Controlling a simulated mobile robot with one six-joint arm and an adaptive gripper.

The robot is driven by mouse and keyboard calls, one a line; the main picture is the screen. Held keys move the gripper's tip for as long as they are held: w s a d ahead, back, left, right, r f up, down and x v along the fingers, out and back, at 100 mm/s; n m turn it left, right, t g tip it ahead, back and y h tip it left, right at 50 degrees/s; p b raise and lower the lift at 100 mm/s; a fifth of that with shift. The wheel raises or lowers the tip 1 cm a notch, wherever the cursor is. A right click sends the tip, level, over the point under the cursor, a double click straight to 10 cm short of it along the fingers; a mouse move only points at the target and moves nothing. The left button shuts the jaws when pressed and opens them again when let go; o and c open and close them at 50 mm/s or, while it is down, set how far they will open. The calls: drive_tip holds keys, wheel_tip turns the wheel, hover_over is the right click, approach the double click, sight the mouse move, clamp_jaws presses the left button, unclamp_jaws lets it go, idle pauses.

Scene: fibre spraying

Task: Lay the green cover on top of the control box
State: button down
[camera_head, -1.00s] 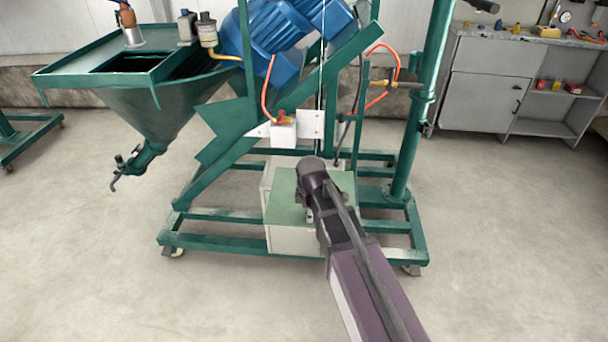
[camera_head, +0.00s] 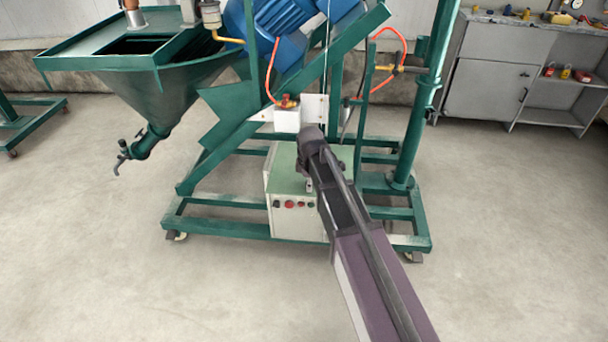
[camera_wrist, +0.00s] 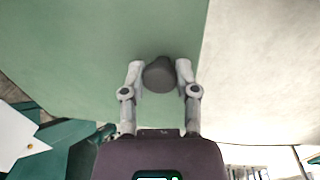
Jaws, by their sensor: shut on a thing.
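The green cover (camera_head: 286,178) is a flat panel at the top of the control box (camera_head: 288,222), a pale box with red and dark buttons on its front. The head view does not show clearly whether the cover rests on the box or hovers just above it. My gripper (camera_head: 309,184) is over the cover's right part, and my arm hides some of the cover. In the wrist view, my gripper (camera_wrist: 160,71) is shut on the grey round knob (camera_wrist: 158,80) of the cover (camera_wrist: 80,55).
The green machine frame (camera_head: 225,229) surrounds the box, with a sloping beam and a blue motor (camera_head: 275,38) above. A hopper (camera_head: 150,95) stands at left. A grey workbench (camera_head: 490,85) is at the back right. The floor in front is clear.

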drive_tip(key=w, duration=0.2)
drive_tip(key=w+a, duration=0.1)
drive_tip(key=w, duration=0.2)
drive_tip(key=w+a, duration=0.1)
drive_tip(key=w, duration=0.1)
drive_tip(key=shift+w+f, duration=0.15)
drive_tip(key=shift+f, duration=0.2)
drive_tip(key=shift+w+a+b, duration=0.15)
drive_tip(key=shift+w+b, duration=0.15)
drive_tip(key=shift+w, duration=0.05)
drive_tip(key=shift+w+a+f+b, duration=0.1)
drive_tip(key=shift+w+f+b, duration=0.15)
drive_tip(key=shift+f+b, duration=1.55)
drive_tip(key=shift+f, duration=0.05)
drive_tip(key=shift+c, duration=1.8)
unclamp_jaws()
drive_tip(key=shift+r, duration=0.25)
